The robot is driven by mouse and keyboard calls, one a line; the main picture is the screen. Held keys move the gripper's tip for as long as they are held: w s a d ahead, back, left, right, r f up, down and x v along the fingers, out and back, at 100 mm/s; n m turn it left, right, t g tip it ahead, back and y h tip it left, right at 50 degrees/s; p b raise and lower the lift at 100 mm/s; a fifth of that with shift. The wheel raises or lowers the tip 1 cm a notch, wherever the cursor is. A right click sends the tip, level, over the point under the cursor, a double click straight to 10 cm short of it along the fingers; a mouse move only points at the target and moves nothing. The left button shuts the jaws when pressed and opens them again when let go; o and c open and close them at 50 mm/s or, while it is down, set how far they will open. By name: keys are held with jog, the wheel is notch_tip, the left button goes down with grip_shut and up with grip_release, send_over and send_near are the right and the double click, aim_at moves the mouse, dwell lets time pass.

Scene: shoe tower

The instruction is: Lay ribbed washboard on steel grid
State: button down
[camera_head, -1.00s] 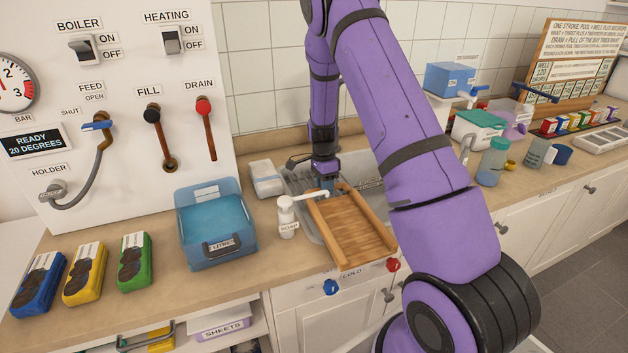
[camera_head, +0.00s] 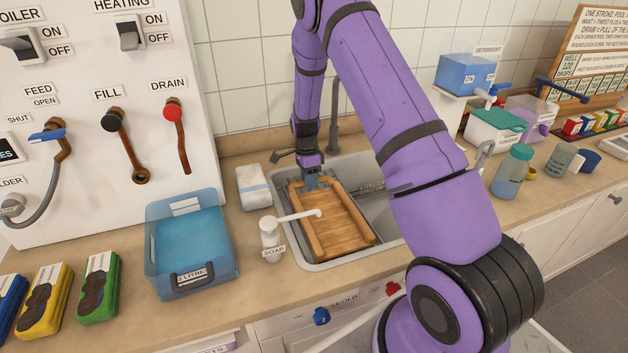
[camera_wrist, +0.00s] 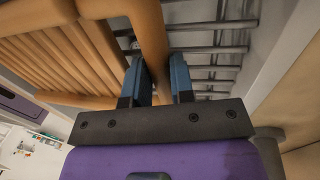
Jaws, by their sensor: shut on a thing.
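The ribbed wooden washboard (camera_head: 346,221) is in the sink area in the head view, over the left part of the basin. My gripper (camera_head: 317,181) is shut on the frame at its far end. In the wrist view my gripper's blue fingers (camera_wrist: 159,80) pinch a round wooden rail of the washboard (camera_wrist: 92,45). The steel grid (camera_wrist: 208,50) shows as metal bars beyond the rail in the wrist view. In the head view a little of it (camera_head: 371,188) shows right of the board. I cannot tell whether the board touches the grid.
A white soap pump (camera_head: 271,240) stands at the sink's left edge, its spout reaching over the board. A blue tub (camera_head: 190,250) and a white packet (camera_head: 253,187) are farther left. A tap (camera_head: 335,105) rises behind the sink. The sink rim (camera_head: 330,260) surrounds the board.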

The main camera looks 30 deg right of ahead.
jog(key=shift+f, duration=0.65)
jog(key=c, duration=1.3)
grip_release()
jog(key=shift+o, duration=0.2)
jog(key=shift+r, duration=0.1)
notch_tip(320, 180, up, 12)
jog(key=w, duration=0.2)
jog(key=s+a+r+n+t, duration=0.1)
jog(key=s+r+n, duration=0.15)
jog(key=r, duration=0.45)
jog(key=s+a+r+n+t, duration=0.1)
jog(key=s+a+r+n, duration=0.1)
jog(key=s+r, duration=0.35)
jog(key=s+a+r+n+t, duration=0.2)
jog(key=s+r+n, duration=0.3)
jog(key=s+r, duration=0.35)
jog(key=s+a+r+n+t, duration=0.25)
jog(key=s+r+n, duration=0.35)
jog(key=s+r, duration=0.3)
jog(key=s+a+n, duration=0.1)
jog(key=s+n, duration=0.4)
jog(key=s, duration=0.7)
jog(key=shift+s+a+f+t, duration=0.25)
jog(key=shift+a+t, duration=0.05)
jog(key=shift+t, duration=0.15)
